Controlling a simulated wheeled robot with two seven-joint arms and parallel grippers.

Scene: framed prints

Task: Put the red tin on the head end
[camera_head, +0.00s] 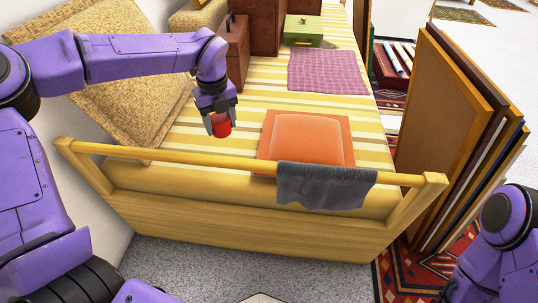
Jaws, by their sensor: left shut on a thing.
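My left gripper (218,121) is shut on the red tin (221,129), which sticks out below the fingers. It holds the tin over the left side of the bed's yellow striped surface (190,140), left of an orange cushion (308,136). I cannot tell whether the tin touches the bed. The near end of the bed has a wooden rail (215,157) with a grey cloth (322,184) draped over its right part. My right arm shows at the right edge, but its gripper is out of view.
A purple checked cloth (327,71) lies farther back on the bed, with a green box (303,30) and brown cases (267,25) behind. Large tan cushions (120,93) line the left side. Framed panels (443,125) lean at the right. Striped surface between cushion and checked cloth is clear.

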